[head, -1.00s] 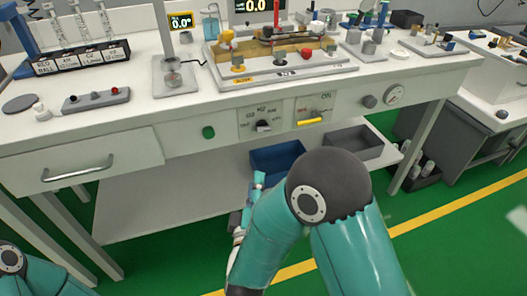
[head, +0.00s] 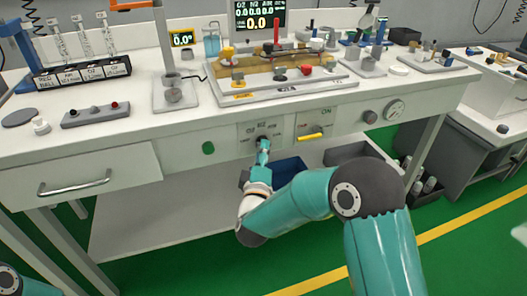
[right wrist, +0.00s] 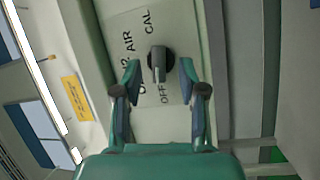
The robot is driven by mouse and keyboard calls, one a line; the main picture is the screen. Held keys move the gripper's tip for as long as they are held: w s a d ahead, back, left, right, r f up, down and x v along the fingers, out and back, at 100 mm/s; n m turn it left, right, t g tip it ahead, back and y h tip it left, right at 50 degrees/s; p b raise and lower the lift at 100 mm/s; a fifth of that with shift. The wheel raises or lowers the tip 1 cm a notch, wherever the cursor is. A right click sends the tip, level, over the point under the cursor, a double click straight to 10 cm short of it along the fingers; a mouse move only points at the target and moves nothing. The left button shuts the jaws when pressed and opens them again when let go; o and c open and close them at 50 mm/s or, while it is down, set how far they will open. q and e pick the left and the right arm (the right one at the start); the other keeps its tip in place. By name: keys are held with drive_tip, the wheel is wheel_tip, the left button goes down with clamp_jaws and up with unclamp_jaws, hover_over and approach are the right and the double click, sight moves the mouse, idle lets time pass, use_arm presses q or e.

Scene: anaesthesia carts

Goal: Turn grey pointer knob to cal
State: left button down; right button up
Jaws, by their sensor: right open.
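The grey pointer knob (right wrist: 158,60) sits on a pale panel (right wrist: 134,22) marked OFF, O2, N2, AIR and CAL on the bench front. In the right wrist view its raised bar runs up and down, with the lower end toward OFF. In the head view the knob (head: 262,139) is partly hidden by my right gripper (head: 263,146). In the right wrist view that gripper (right wrist: 160,76) is open, with one finger on each side of the knob. A gap shows beside the bar; I cannot tell whether a fingertip touches the panel. My left gripper is out of view.
A yellow lever (head: 310,137) is on the panel to the right of the knob. Blue (head: 288,167) and grey (head: 350,152) bins sit on the lower shelf. The bench top (head: 150,118) overhangs above.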

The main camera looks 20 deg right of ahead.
drive_tip(key=shift+w+d, duration=0.25)
drive_tip(key=shift+w, duration=0.4)
drive_tip(key=shift+r, duration=0.1)
clamp_jaws()
